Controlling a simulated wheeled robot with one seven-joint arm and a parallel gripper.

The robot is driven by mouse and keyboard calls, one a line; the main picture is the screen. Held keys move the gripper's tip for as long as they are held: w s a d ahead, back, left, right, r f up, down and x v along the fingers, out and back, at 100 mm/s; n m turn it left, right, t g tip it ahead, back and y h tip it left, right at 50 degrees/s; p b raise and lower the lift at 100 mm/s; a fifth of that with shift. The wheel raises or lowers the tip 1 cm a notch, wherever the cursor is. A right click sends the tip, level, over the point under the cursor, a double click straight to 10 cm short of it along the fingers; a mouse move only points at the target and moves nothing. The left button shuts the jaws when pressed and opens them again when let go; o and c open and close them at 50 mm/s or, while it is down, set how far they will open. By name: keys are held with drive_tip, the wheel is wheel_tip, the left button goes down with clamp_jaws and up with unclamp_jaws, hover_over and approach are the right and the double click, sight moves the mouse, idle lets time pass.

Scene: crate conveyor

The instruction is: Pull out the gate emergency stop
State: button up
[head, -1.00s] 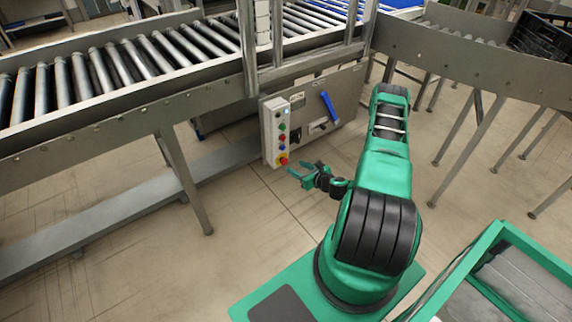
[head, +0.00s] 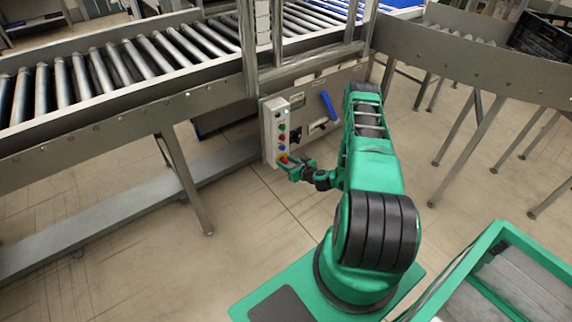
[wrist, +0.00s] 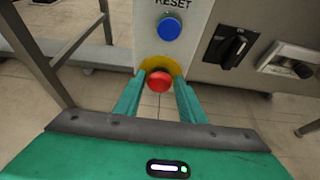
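The gate emergency stop is a red mushroom button (wrist: 158,82) on a yellow base (wrist: 160,64), at the bottom of the grey control box (head: 270,137). In the head view the red button (head: 284,160) is partly covered by my gripper. My gripper (wrist: 159,92) is open in the wrist view, with one green finger on each side of the button. The fingertips reach about the yellow base. I cannot tell whether they touch the button. My gripper (head: 289,163) is at the lower front of the box in the head view.
A blue RESET button (wrist: 169,27) sits just above the stop. A black rotary switch (wrist: 233,46) and a metal latch (wrist: 289,60) are on the panel to the right. A blue handle (head: 328,106) is on the same panel. Roller conveyors (head: 110,66) stand above.

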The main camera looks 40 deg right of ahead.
clamp_jaws()
drive_tip(key=shift+s+d, duration=0.1)
drive_tip(key=shift+s, duration=0.55)
drive_tip(key=shift+o, duration=2.2)
unclamp_jaws()
drive_tip(key=v, duration=1)
drive_tip(key=shift+s, duration=0.35)
drive_tip(key=shift+r, duration=0.15)
